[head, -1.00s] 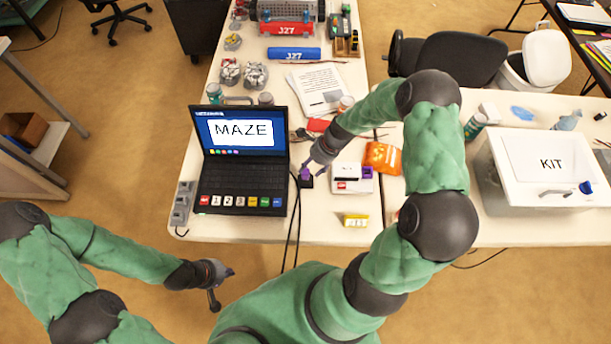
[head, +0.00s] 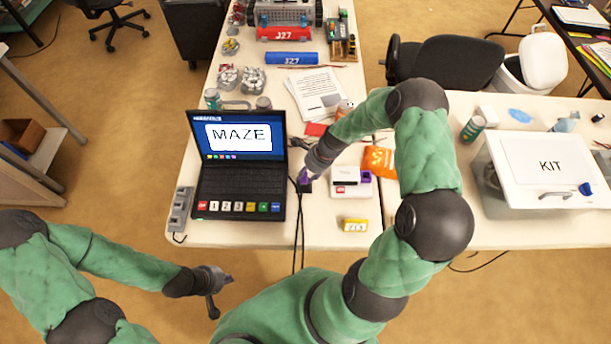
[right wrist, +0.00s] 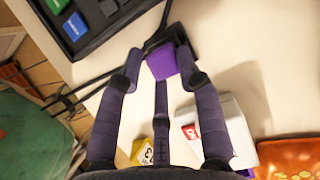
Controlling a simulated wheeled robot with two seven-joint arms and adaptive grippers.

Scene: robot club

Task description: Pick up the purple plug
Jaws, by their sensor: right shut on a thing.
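The purple plug (right wrist: 161,62) is a small purple block between my right gripper's fingertips in the right wrist view. It sits by a black cable beside the laptop's corner. In the head view the plug (head: 304,178) is small and partly covered by the fingers. My right gripper (right wrist: 158,66) is shut on the plug, low over the table; I cannot tell whether the plug is clear of its black base. My left gripper (head: 221,293) is empty in front of the table, its fingers apart.
The laptop (head: 238,180) showing MAZE stands left of the plug. A white box (head: 350,190) with a purple part is just right of it, with an orange bag (head: 378,161) behind and a yellow block (head: 354,225) in front. Black cables (head: 299,235) hang over the table's front edge.

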